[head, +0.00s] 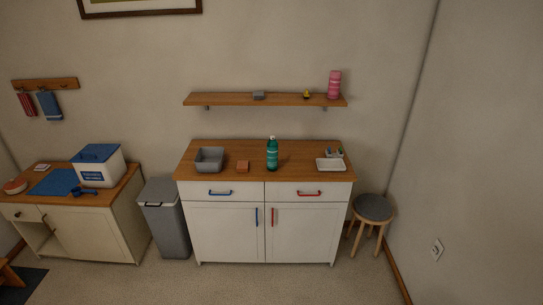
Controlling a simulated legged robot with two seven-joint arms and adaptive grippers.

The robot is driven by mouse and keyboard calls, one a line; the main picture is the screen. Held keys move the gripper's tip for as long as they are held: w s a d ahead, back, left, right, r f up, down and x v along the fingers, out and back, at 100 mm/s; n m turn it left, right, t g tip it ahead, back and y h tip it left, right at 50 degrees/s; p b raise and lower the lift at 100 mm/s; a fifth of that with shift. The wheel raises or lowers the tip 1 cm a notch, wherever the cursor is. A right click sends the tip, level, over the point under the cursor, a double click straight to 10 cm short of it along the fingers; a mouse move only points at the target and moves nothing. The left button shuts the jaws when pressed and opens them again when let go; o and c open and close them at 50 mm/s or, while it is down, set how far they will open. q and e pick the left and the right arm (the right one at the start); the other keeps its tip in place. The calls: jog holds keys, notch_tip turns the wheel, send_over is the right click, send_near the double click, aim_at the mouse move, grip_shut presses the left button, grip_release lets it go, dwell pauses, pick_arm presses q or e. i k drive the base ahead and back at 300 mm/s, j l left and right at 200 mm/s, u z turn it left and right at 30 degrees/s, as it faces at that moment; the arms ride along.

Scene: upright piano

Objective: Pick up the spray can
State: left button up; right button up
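A green bottle-shaped can (272,154) with a pale top stands upright on the wooden top of the white cabinet (225,235), near its middle. It looks like the spray can, but its label is too small to read. A pink cylinder (335,84) stands upright at the right end of the wall shelf. Neither of my grippers is in the head view, and nothing touches the green can.
The shelf (230,99) hangs above. A grey trash bin (166,220) stands left, a stool (373,208) right. Carpet in front is clear.

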aim_at(273, 145)
jog(key=z, duration=0.7)
jog(key=i, duration=1.95)
